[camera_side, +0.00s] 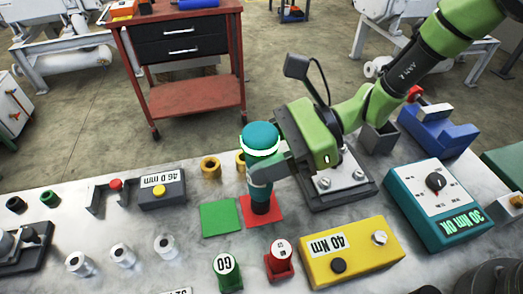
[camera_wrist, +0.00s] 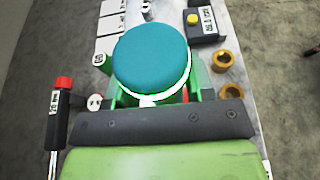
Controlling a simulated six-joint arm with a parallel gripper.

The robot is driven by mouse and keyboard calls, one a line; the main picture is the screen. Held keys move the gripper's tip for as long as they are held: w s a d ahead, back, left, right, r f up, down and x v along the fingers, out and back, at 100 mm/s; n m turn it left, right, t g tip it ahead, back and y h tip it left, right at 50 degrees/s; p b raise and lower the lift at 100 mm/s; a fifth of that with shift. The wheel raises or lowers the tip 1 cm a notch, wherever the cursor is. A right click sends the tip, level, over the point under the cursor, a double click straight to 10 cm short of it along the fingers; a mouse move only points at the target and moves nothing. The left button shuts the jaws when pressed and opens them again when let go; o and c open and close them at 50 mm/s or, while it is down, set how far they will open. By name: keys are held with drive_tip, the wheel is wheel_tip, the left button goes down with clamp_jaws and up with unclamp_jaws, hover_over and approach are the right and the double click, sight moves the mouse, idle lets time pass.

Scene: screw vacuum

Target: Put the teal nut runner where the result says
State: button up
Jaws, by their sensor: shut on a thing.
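The teal nut runner (camera_side: 261,137) stands upright in the side view, with a round teal top and a bright ring under it. My gripper (camera_side: 264,174) is shut on its body. Its dark lower end is over the red pad (camera_side: 277,216); I cannot tell whether it touches. The green pad (camera_side: 220,217) lies just left of the red pad and is bare. A teal tester (camera_side: 437,204) at the right reads "30 Nm OK". In the wrist view the nut runner's top (camera_wrist: 150,57) fills the middle and hides most of the fingers.
A yellow box (camera_side: 345,252) marked "40 Nm" stands in front at the right. Green (camera_side: 227,273) and red (camera_side: 279,262) labelled cylinders stand in front of the pads. A grey gauge (camera_side: 162,187) reads "36.0 mm". Brass rings (camera_side: 210,168) stand behind the green pad.

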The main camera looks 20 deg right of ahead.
drive_tip(key=shift+f, duration=0.55)
drive_tip(key=o, duration=1.3)
drive_tip(key=shift+f, duration=0.1)
drive_tip(key=shift+r, duration=0.2)
